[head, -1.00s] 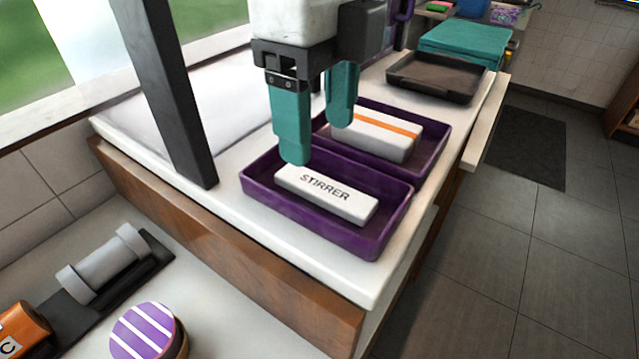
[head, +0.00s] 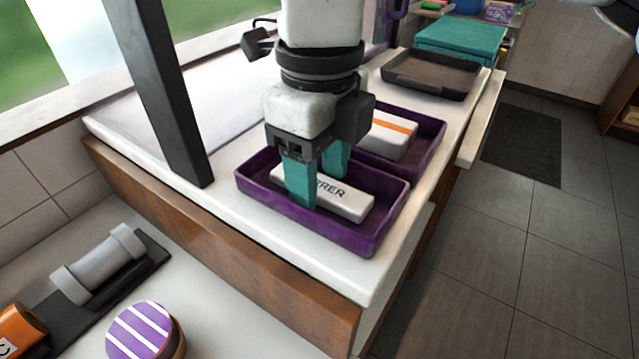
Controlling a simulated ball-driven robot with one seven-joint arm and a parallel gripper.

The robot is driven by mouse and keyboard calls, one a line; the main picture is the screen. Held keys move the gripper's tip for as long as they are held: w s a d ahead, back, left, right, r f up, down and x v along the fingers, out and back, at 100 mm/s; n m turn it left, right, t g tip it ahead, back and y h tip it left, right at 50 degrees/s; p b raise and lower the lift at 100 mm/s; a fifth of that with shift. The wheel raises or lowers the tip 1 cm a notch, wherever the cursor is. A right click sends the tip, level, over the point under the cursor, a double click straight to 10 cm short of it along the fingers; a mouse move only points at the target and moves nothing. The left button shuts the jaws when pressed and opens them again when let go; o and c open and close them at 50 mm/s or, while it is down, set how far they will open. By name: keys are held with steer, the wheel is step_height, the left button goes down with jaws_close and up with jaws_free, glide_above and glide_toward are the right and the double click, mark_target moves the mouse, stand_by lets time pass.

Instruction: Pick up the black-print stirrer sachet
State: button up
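The white stirrer sachet (head: 345,200) with black print lies in the front purple tray (head: 384,221). Its left part is hidden behind my gripper, and only the last letters of its print show. My gripper (head: 318,190) points down into this tray with its two teal fingers apart. One finger is on the near side of the sachet and the other on its far side. I cannot tell whether the fingers touch it.
A second purple tray (head: 434,140) behind holds a white box with an orange stripe (head: 388,136). A dark tray (head: 432,77) and a teal box (head: 462,40) stand farther back. A black post (head: 165,95) rises left of my gripper.

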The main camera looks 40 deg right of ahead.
steer(key=c, duration=0.9)
steer(key=shift+o, duration=0.2)
steer(key=shift+r, duration=0.1)
